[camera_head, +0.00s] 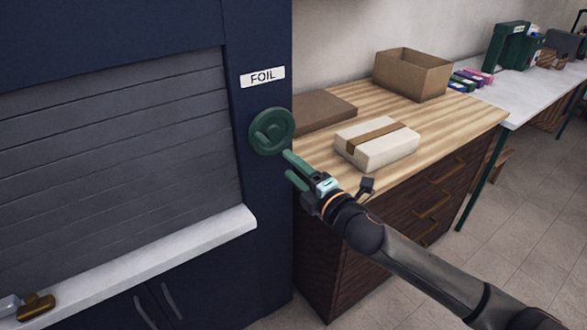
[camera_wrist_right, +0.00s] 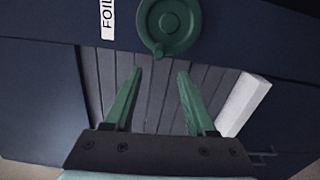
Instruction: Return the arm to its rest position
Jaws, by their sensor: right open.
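My right arm comes in from the lower right of the head view. My right gripper (camera_head: 291,169) is open, with its green fingers pointing at the dark blue cabinet just below a round green handwheel (camera_head: 272,132). In the right wrist view, the two green fingers (camera_wrist_right: 158,85) stand wide apart with nothing between them. The handwheel (camera_wrist_right: 168,25) shows beyond the fingertips there, and a gap seems to lie between them. My left gripper is not in the head view.
A grey slatted shutter (camera_head: 110,140) with a white sill (camera_head: 150,270) is left of the handwheel. A "FOIL" label (camera_head: 262,77) sits above it. A wooden-topped counter (camera_head: 450,115) at right bears a taped parcel (camera_head: 377,146) and an open cardboard box (camera_head: 411,77). Floor at right (camera_head: 510,220) is clear.

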